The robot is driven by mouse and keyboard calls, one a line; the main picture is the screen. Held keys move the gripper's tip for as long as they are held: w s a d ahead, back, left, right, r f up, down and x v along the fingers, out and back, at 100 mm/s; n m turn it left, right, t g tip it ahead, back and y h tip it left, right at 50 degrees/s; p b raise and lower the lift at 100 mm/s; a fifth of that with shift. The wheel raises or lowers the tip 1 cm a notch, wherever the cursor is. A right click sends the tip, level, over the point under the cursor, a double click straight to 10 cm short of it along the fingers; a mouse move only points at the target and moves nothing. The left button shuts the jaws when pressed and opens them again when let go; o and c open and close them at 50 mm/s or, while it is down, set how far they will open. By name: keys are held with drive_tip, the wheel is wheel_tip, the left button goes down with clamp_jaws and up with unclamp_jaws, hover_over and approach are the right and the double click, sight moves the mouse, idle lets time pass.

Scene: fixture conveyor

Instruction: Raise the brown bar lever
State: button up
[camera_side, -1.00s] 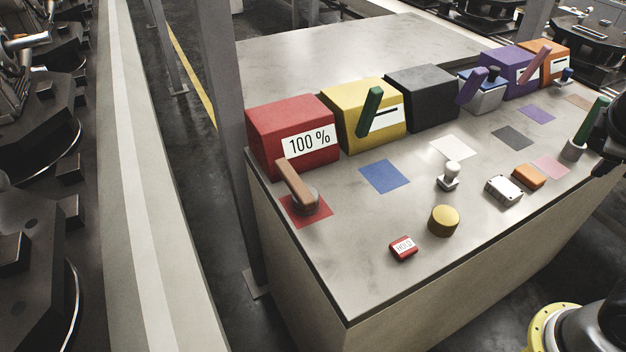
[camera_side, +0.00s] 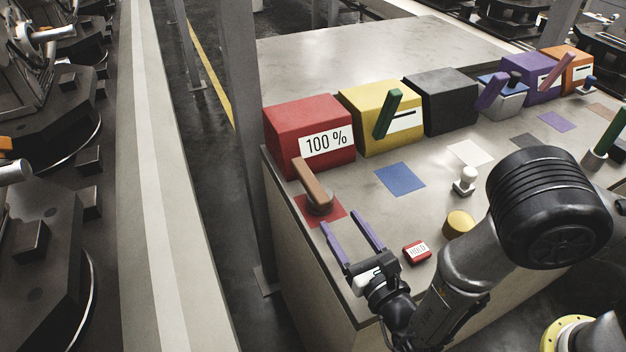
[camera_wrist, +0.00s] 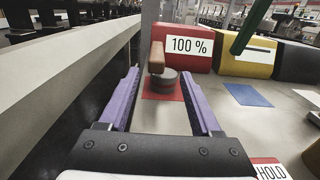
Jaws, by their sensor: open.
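The brown bar lever (camera_side: 312,183) stands on a dark round base on a red square (camera_side: 333,218), in front of the red box marked 100 % (camera_side: 310,138). The bar tilts up and away from its base toward the box. My gripper (camera_side: 347,222) has purple fingers spread apart, with nothing between them. It is in front of the lever, near the table's front left edge, apart from it. In the wrist view the lever (camera_wrist: 157,57) lies ahead, between and beyond the open fingertips (camera_wrist: 160,74).
A red HOLD block (camera_side: 416,251) is right of my gripper, with a yellow round knob (camera_side: 459,223) beyond it. A yellow box with a green lever (camera_side: 388,113) stands right of the red box. A grey post (camera_side: 246,130) rises at the table's left.

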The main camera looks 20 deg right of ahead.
sight(312, 181)
drive_tip(key=shift+a, duration=0.25)
drive_tip(key=w, duration=1.3)
drive_tip(key=shift+w, duration=0.3)
drive_tip(key=shift+c, duration=0.2)
clamp_jaws()
idle(0.5)
